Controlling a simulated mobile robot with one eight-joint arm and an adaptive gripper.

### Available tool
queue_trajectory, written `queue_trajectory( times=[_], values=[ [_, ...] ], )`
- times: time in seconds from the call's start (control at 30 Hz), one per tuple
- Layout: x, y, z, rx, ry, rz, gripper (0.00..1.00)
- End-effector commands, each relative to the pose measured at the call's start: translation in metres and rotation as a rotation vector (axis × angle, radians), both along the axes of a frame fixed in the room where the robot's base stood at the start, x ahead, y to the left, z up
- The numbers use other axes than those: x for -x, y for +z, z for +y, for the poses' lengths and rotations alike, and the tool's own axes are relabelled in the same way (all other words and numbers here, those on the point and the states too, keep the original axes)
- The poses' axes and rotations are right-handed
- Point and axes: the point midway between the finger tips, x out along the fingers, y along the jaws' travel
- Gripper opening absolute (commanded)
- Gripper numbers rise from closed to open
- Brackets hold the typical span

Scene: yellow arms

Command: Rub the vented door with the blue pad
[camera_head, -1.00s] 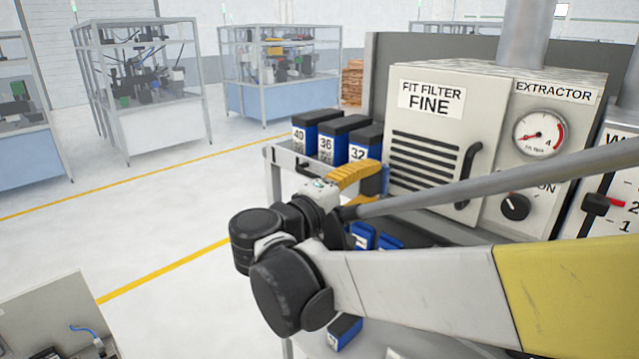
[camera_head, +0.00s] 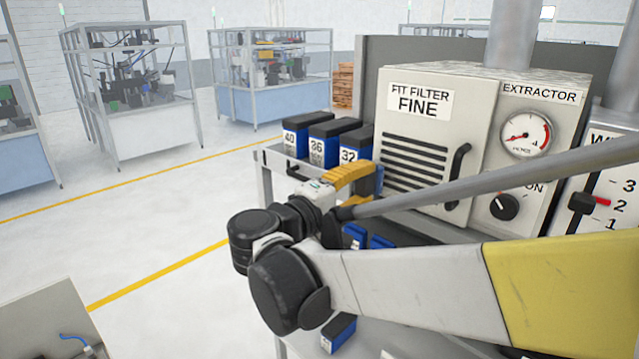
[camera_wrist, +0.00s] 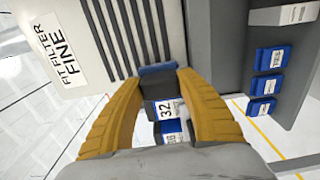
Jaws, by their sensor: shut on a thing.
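The vented door (camera_head: 466,128) is a pale panel with dark slats and a black handle, labelled "FIT FILTER FINE", on the front of the extractor cabinet. It also shows in the wrist view (camera_wrist: 88,18). My gripper (camera_head: 360,177) has yellow fingers and is just left of the door's slats. In the wrist view my gripper (camera_wrist: 157,76) is shut on the blue pad (camera_wrist: 157,69), which sits across the fingertips beside the ends of the slats. Only a blue sliver of the pad (camera_head: 379,180) shows in the head view. I cannot tell whether it touches the door.
Blue-and-black boxes marked 40 (camera_head: 290,140), 36 and 32 stand on the shelf left of the cabinet. More blue boxes lie below my arm. A gauge (camera_head: 525,136) and knob (camera_head: 505,206) are right of the door. Open floor lies left.

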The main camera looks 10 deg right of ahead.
Motion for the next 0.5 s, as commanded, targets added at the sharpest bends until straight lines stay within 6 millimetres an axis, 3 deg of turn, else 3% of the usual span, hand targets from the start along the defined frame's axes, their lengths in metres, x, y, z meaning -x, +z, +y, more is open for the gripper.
queue_trajectory(
  times=[0.5],
  values=[
    [-0.0061, 0.0, -0.0084, 0.0, -0.001, 0.0, 0.19]
  ],
)
